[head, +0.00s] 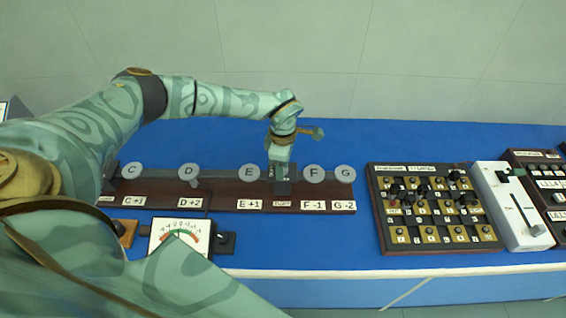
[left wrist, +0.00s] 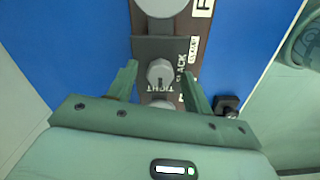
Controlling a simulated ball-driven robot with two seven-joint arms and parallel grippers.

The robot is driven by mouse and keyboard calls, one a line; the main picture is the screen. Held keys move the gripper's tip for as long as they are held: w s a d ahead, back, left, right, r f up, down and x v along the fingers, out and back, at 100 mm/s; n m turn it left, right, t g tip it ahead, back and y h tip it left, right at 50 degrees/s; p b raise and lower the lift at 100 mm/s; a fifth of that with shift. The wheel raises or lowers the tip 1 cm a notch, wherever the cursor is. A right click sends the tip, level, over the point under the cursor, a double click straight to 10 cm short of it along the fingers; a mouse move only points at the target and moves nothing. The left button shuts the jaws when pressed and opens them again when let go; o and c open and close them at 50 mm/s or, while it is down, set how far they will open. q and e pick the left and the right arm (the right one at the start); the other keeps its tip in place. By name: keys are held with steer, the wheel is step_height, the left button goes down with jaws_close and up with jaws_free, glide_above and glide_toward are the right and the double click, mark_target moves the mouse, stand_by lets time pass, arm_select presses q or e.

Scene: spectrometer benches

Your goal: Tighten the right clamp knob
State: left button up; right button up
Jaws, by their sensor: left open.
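The clamp knob (left wrist: 160,72) is a small grey round knob on a dark clamp block, seen from above in the left wrist view. The words TIGHT and SLACK are printed beside it. In the head view the dark clamp block (head: 282,188) sits on the rail between discs E and F; my gripper hides the knob there. My left gripper (head: 281,172) points down over the block. In the left wrist view its open fingers (left wrist: 160,76) stand on either side of the knob, with visible gaps. Whether the fingertips reach down to knob height is unclear.
Grey discs E (head: 250,173) and F (head: 314,174) flank the clamp on the brown rail board (head: 225,198). A needle meter (head: 180,237) and a small black box (head: 225,242) stand in front. A knob panel (head: 430,208) and white slider box (head: 513,207) stand at right.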

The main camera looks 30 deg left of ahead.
arm_select(q)
step_height(320, 180, up, 16)
steer(key=p, duration=0.1)
steer(key=shift+r, duration=0.15)
stand_by(0.6)
